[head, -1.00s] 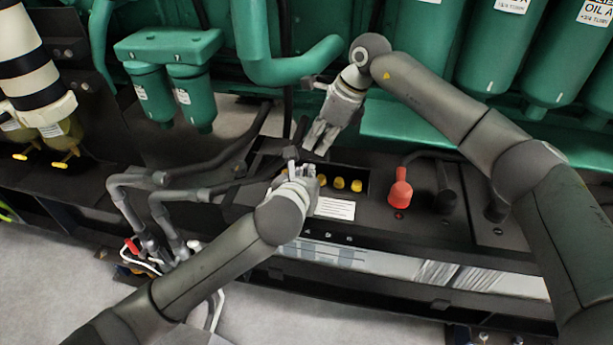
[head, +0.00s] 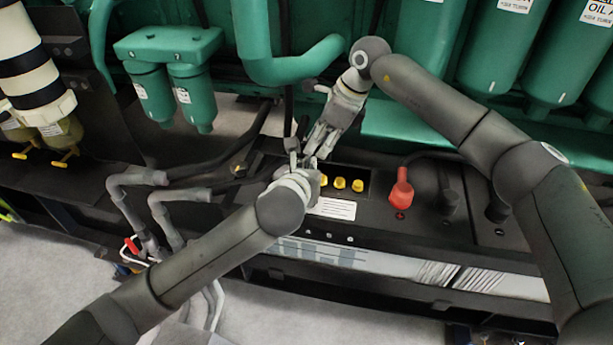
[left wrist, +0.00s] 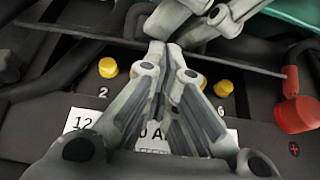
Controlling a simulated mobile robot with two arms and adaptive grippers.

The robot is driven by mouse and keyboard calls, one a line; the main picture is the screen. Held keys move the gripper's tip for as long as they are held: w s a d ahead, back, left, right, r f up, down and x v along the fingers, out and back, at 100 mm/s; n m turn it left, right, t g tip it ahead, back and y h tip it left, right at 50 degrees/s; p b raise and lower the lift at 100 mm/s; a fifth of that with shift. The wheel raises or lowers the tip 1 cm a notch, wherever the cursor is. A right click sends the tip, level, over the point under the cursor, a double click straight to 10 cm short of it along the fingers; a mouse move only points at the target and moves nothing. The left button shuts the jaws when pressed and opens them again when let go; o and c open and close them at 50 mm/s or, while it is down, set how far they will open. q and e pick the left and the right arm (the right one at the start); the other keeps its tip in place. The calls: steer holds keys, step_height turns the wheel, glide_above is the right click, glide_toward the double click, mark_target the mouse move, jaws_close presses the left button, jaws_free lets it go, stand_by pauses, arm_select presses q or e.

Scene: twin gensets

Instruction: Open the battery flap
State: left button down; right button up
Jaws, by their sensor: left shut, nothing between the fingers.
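The black battery box (head: 385,225) has an open recess with yellow caps (head: 341,183) in it. The caps also show in the left wrist view (left wrist: 108,68). A thin dark bar (left wrist: 70,33), perhaps the battery flap's edge, crosses the left wrist view above the caps. I cannot tell the flap's angle. My left gripper (head: 298,164) is over the recess's left end, and its fingertips (left wrist: 164,48) are together and empty. My right gripper (head: 313,150) points down close beside it. Its fingers (left wrist: 205,12) partly show in the left wrist view, but their gap is unclear.
A red terminal cover (head: 401,188) stands right of the recess, and a black one (head: 449,200) beyond it. Grey hoses (head: 165,205) lie to the left. Green pipes (head: 290,65) and filters (head: 420,60) crowd the back. A white label (head: 333,208) lies in front of the caps.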

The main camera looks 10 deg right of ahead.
arm_select(q)
steer(key=shift+a+f, duration=0.15)
steer(key=shift+f, duration=0.2)
arm_select(e)
steer(key=shift+r, duration=0.1)
